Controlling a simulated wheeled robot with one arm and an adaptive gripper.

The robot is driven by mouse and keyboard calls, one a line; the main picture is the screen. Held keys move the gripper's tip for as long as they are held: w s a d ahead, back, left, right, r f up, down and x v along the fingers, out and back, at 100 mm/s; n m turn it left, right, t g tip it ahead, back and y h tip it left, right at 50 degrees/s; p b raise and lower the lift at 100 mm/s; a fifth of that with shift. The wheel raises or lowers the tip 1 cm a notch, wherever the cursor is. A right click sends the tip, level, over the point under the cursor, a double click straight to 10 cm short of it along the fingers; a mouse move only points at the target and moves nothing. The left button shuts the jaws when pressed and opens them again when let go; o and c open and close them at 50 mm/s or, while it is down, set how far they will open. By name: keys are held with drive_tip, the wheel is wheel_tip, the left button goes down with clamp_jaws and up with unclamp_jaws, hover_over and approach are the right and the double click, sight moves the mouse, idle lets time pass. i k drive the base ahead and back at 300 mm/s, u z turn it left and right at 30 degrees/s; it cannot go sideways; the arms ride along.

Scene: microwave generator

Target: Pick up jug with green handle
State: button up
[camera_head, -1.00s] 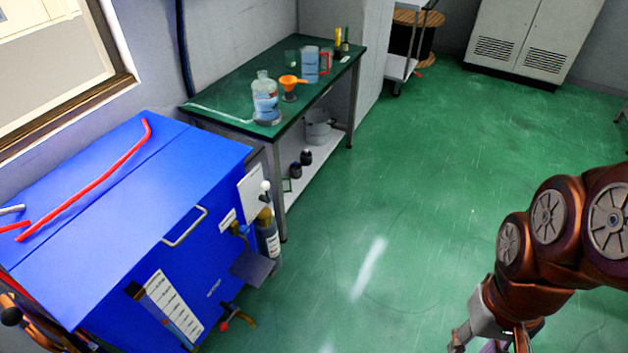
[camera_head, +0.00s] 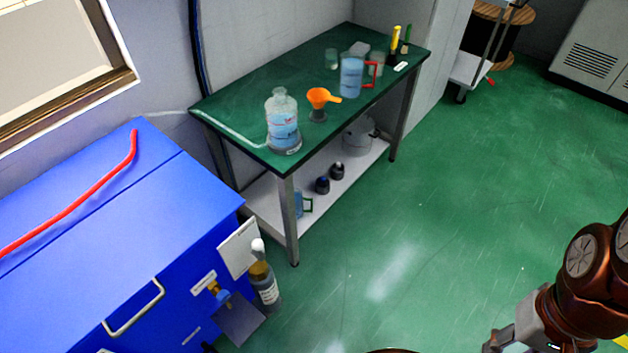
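A blue jug with a green handle (camera_head: 301,204) stands on the lower shelf of the green-topped table, partly hidden behind the near table leg. A second blue jug (camera_head: 351,75) with a red handle stands on the table top. My gripper (camera_head: 497,348) is at the lower right edge, over the floor and well apart from both jugs. It is partly cut off by the frame, so I cannot tell whether it is open or shut.
The table (camera_head: 232,95) carries a large bottle (camera_head: 283,122), an orange funnel (camera_head: 318,97) and markers. Dark bottles (camera_head: 322,185) and a pot (camera_head: 359,138) share the lower shelf (camera_head: 265,207). A blue cabinet (camera_head: 90,240) stands left, a brown bottle (camera_head: 265,283) beside it. The green floor (camera_head: 440,190) is clear.

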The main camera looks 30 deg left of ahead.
sight(300, 199)
drive_tip(key=i, duration=2.05)
drive_tip(key=u, duration=4.25)
